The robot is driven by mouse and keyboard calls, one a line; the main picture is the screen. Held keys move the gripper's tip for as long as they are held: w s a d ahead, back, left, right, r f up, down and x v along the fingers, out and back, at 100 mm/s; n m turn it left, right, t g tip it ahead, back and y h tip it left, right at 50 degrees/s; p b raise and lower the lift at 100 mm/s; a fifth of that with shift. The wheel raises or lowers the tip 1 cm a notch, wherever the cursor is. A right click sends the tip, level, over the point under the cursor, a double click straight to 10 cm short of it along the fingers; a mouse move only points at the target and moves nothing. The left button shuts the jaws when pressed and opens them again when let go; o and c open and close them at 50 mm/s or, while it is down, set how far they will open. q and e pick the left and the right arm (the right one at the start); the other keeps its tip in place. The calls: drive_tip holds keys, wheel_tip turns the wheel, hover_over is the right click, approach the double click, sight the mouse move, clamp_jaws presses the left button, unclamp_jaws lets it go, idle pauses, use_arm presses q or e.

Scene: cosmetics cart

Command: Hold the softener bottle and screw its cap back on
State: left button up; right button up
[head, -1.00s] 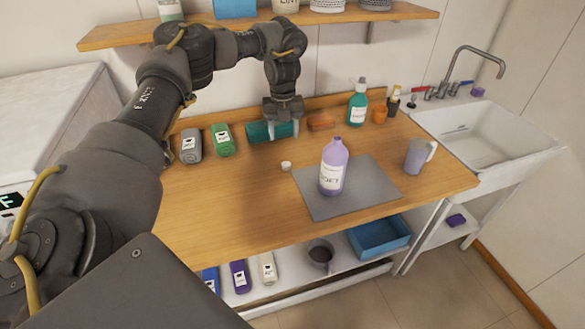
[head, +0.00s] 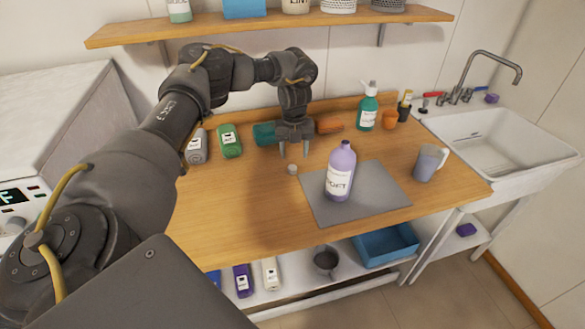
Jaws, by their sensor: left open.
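The purple softener bottle (head: 340,172) stands upright on the grey mat (head: 385,187), its neck without a cap. A small pale cap (head: 292,169) lies on the wooden counter just left of the mat. My left gripper (head: 294,156) is open, fingers pointing down, above and just behind the cap, left of the bottle. Nothing shows between its fingers. My right gripper is not in view.
Behind my left gripper lie a teal item (head: 264,134), partly hidden, and an orange-brown item (head: 330,124). A mug (head: 429,162) stands right of the bottle. A shelf (head: 270,28) hangs above. The front-left counter is clear.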

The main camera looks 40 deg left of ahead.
sight(292, 167)
use_arm(q)
drive_tip(key=shift+s+f, duration=0.1)
drive_tip(key=shift+f, duration=0.05)
drive_tip(key=f, duration=0.1)
drive_tip(key=f+p, duration=0.1)
drive_tip(key=f, duration=0.1)
drive_tip(key=f+p, duration=0.1)
drive_tip(key=shift+s+a+f, duration=0.1)
drive_tip(key=shift+a+f, duration=0.15)
drive_tip(key=shift+f, duration=0.4)
drive_tip(key=c, duration=1)
wheel_tip(292, 167, up, 9)
drive_tip(key=shift+f+b, duration=0.15)
drive_tip(key=shift+b, duration=1)
drive_tip(key=shift+r, duration=0.7)
